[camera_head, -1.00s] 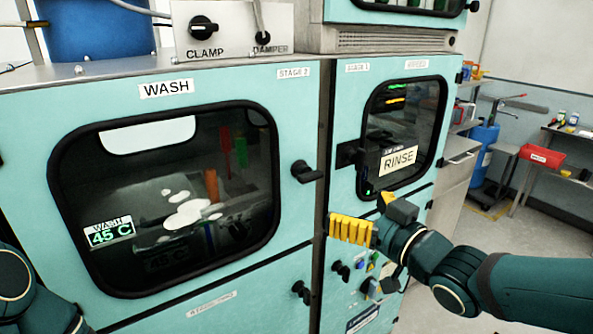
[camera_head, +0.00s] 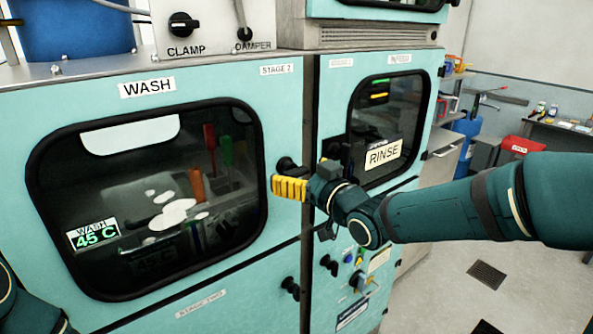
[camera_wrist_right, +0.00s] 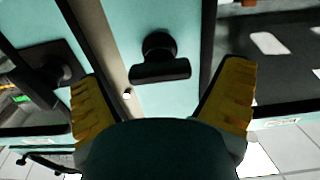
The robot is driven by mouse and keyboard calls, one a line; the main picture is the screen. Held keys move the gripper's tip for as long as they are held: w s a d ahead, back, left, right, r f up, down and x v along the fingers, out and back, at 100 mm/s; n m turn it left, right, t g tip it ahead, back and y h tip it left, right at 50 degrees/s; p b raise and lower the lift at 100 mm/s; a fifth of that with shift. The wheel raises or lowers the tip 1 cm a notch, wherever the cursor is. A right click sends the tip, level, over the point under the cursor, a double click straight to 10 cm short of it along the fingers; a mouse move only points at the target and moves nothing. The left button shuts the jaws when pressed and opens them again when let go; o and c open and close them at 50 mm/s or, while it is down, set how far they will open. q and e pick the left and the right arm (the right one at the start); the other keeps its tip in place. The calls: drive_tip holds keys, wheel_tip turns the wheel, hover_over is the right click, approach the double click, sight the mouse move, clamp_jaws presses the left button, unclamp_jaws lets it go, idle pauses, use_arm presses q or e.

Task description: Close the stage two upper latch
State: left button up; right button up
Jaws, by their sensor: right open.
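The stage two upper latch (camera_head: 286,163) is a black knob on the right edge of the teal wash door (camera_head: 215,82). My right gripper (camera_head: 290,188) is in front of that edge, its yellow fingers overlapping the lower part of the latch in the head view. In the right wrist view the latch (camera_wrist_right: 160,62) shows a round base and a crosswise black bar. It lies ahead, between the two open yellow fingers (camera_wrist_right: 163,80), with visible gaps on both sides. Nothing is held. My left gripper is out of view; only part of that arm shows at lower left.
The rinse door (camera_head: 398,90) is to the right, with its own black latch (camera_wrist_right: 45,68) in the wrist view. A lower black latch (camera_head: 290,287) sits below the wash door. Small control knobs (camera_head: 328,264) are below my right wrist. Grey floor is open at right.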

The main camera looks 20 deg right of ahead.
drive_tip(key=shift+w+a, duration=0.2)
drive_tip(key=shift+w, duration=0.35)
drive_tip(key=c, duration=1.2)
